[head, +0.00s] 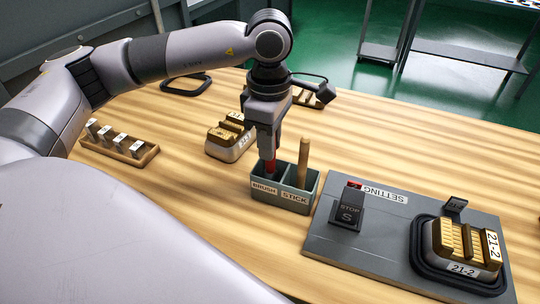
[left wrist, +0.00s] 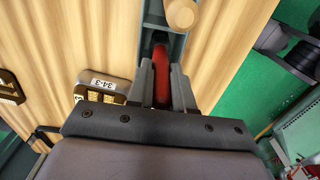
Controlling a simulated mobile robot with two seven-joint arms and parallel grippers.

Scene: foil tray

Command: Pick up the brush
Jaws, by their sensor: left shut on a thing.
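The brush (head: 270,166) shows as a red handle standing in the left compartment, marked BRUSH, of a grey-green two-part holder (head: 281,201). My left gripper (head: 267,152) points down over that compartment and is shut on the red handle. In the left wrist view the red brush handle (left wrist: 161,80) lies between the two fingers (left wrist: 162,88). The lower part of the brush is hidden inside the holder. A wooden stick (head: 303,162) stands in the right compartment, marked STICK. My right gripper is not in view.
A block (head: 230,140) stands behind the holder. A wooden rack (head: 120,142) sits at left. Bare table lies in front of the holder.

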